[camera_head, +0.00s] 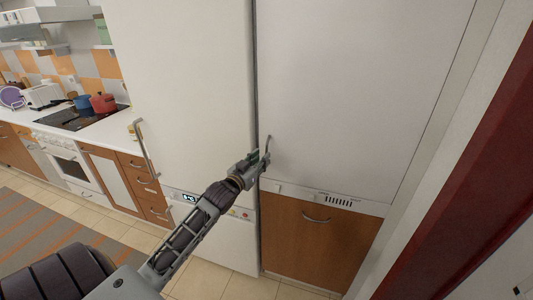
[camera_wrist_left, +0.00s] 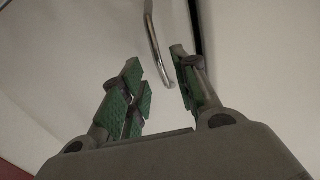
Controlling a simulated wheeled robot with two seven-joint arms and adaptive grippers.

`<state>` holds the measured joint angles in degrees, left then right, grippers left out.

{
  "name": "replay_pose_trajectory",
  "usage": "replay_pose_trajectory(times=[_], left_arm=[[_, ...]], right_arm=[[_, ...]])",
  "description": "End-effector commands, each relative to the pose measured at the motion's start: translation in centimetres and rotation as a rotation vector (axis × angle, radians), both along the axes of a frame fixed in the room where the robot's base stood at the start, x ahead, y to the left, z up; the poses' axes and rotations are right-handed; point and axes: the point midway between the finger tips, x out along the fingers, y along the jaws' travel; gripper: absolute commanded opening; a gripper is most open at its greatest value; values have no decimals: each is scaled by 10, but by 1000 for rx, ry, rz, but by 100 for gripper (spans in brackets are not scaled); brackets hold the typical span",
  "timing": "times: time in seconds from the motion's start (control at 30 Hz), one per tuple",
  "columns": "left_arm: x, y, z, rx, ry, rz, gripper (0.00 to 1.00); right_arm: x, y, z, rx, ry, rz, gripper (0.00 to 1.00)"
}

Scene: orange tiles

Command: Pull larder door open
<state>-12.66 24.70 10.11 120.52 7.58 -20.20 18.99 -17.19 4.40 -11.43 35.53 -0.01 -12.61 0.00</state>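The larder door (camera_head: 345,100) is the tall white panel right of the dark vertical gap, and it looks closed. Its slim metal handle (camera_head: 268,143) stands near the door's lower left edge. My left gripper (camera_head: 262,160) is at this handle in the head view. In the left wrist view the gripper (camera_wrist_left: 155,62) is open, with its green-padded fingers apart. The lower end of the handle (camera_wrist_left: 154,45) lies between the fingertips in the picture; I see no finger closed on it. Contact cannot be told. My right gripper is not in view.
A white fridge (camera_head: 185,80) with its own handle (camera_head: 145,150) stands left of the larder door. A brown drawer front (camera_head: 315,240) is below the door. A dark red frame (camera_head: 475,170) stands at the right. The tiled floor (camera_head: 225,283) is clear in front.

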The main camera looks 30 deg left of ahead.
Motion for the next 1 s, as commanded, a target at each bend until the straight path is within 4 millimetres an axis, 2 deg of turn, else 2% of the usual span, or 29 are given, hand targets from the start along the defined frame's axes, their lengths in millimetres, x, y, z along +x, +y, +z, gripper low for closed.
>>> replay_pose_trajectory(times=[0.6, 1.0], left_arm=[[42, 2, 1, 0, -1, 0, 31], [48, 2, 0, 0, 0, -1, 31]], right_arm=[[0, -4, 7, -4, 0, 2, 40], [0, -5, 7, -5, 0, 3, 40]])
